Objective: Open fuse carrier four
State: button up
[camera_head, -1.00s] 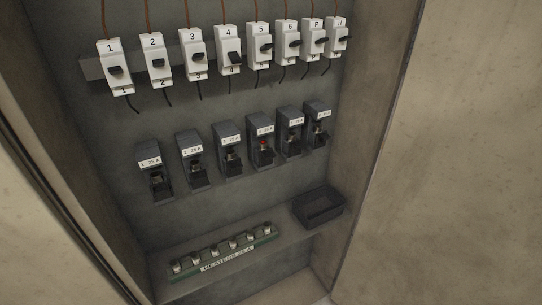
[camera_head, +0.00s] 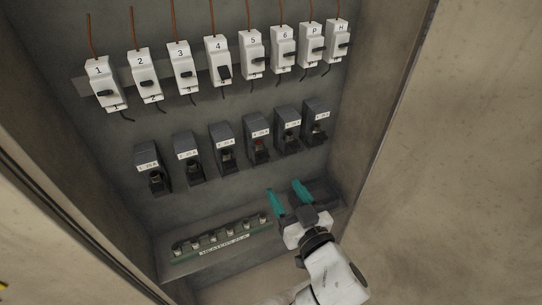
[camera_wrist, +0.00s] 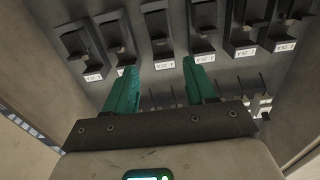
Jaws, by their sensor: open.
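Fuse carrier four (camera_head: 257,142) is the fourth dark carrier from the left in the middle row of the head view. It has a white label and a red spot on its front; I cannot tell clearly how far its front is tipped. My gripper (camera_head: 284,187) has teal fingers, spread and empty. In the head view it shows below and slightly right of carrier four, in front of the shelf, apart from the carriers. In the wrist view the open fingers (camera_wrist: 160,65) point toward the row of carriers, whose labels appear below them; I cannot read the numbers there.
Several white breakers (camera_head: 219,62) with wires line the wall above. Neighbouring carriers three (camera_head: 224,150) and five (camera_head: 288,132) stand close on either side. A black bin (camera_head: 325,190) is partly hidden behind my gripper. Cabinet walls bound both sides.

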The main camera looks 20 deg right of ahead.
aim_at(265, 159)
jog(key=w, duration=1)
jog(key=shift+w+p, duration=0.25)
jog(key=shift+p, duration=0.05)
jog(key=shift+f, duration=0.1)
grip_shut()
